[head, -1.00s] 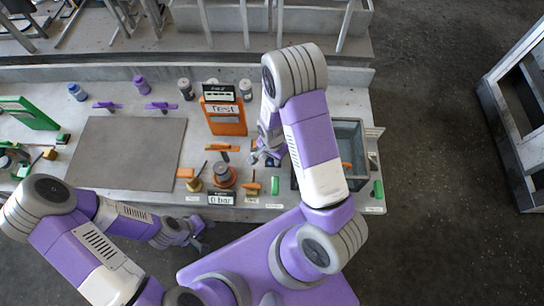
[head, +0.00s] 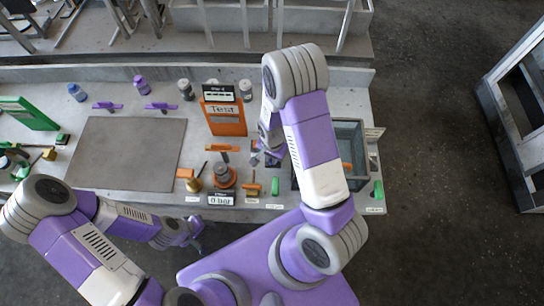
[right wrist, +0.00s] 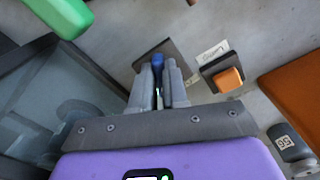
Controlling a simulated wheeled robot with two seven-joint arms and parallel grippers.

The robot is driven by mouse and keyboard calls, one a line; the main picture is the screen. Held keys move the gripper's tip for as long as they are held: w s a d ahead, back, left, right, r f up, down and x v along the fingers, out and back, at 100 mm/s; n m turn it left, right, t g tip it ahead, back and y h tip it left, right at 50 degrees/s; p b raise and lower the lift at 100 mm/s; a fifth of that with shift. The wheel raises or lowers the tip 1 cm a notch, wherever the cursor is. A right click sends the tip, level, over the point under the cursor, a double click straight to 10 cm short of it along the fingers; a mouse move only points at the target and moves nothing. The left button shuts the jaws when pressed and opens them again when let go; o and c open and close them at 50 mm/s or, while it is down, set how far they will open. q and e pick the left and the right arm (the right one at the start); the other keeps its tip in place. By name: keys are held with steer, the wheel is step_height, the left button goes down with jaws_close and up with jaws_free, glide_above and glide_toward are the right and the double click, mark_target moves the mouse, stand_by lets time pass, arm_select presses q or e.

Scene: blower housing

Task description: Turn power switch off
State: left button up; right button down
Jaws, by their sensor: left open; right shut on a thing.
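My right gripper (right wrist: 162,88) is shut on a small blue handle (right wrist: 157,64) in the right wrist view. The handle stands over a dark square base plate (right wrist: 178,60) on the bench. Whether this is the power switch, and its on or off position, I cannot tell. An orange rocker or button (right wrist: 228,80) on a black base sits to its right, with a white label between them. In the head view my right gripper is mostly hidden by its own arm, above the bench left of the tank. My left gripper (head: 196,236) is open and empty, in front of the bench.
A grey open tank (head: 348,128) stands right of my right arm. An orange panel marked "Test" (head: 225,125) stands behind. A bare grey mat (head: 128,152) lies left.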

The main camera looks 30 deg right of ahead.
steer(key=n+b, duration=0.1)
steer(key=n, duration=0.5)
steer(key=shift+s+d, duration=0.1)
steer(key=n, duration=0.2)
steer(key=n+b, duration=0.1)
steer(key=n, duration=0.1)
steer(key=shift+d+n, duration=0.2)
steer(key=shift+n, duration=0.5)
steer(key=c, duration=1.1)
jaws_free()
steer(key=shift+c, duration=0.2)
steer(key=shift+r, duration=0.1)
step_height(320, 180, up, 7)
steer(key=p, duration=0.1)
steer(key=shift+r, duration=0.2)
